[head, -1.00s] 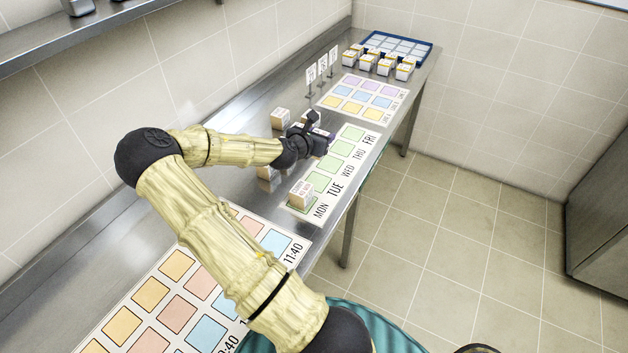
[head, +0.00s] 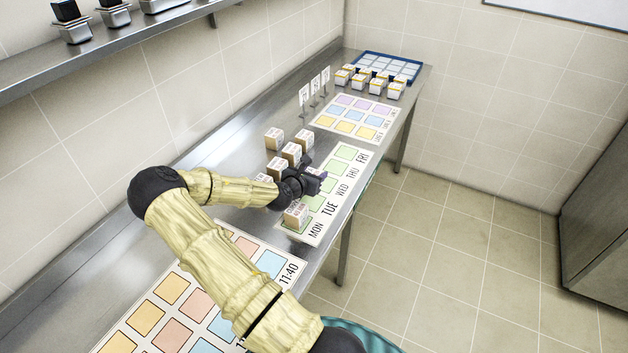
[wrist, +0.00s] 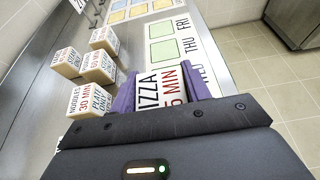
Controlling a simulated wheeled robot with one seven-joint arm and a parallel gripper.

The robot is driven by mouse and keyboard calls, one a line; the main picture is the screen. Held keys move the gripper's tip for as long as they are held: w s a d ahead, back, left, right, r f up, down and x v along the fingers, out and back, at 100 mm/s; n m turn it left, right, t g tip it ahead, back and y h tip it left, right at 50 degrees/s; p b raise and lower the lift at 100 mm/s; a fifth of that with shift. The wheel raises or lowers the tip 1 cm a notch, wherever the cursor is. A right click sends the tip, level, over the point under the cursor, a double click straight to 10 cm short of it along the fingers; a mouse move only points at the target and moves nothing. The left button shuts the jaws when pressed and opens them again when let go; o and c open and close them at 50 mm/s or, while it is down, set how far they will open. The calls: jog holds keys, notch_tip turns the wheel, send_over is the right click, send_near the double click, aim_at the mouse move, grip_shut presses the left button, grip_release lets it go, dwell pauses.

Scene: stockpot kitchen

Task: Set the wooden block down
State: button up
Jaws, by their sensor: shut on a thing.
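The wooden block (wrist: 163,92) is between the purple fingers of my gripper (wrist: 158,92), and they are shut on it. Its visible face carries large print, partly cut off, reading like "PIZZA" and "5 MIN". In the head view my gripper (head: 318,180) is over the weekday mat (head: 339,207), around the TUE square, and mostly hides the block. I cannot tell whether the block touches the mat. Green squares (wrist: 164,50) of the mat show beyond my gripper in the wrist view.
Another labelled block (head: 297,213) stands on the MON square, close to my gripper. Several loose blocks (wrist: 98,67) stand on the steel counter left of the mat. A coloured grid mat (head: 357,118), small white boxes (head: 378,84) and a blue tray (head: 420,70) are farther back.

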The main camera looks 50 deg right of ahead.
notch_tip(320, 180, down, 3)
jog(key=shift+d, duration=0.1)
jog(key=shift+s, duration=0.1)
jog(key=shift+f, duration=0.4)
jog(key=shift+f+b, duration=0.25)
jog(key=shift+b, duration=0.05)
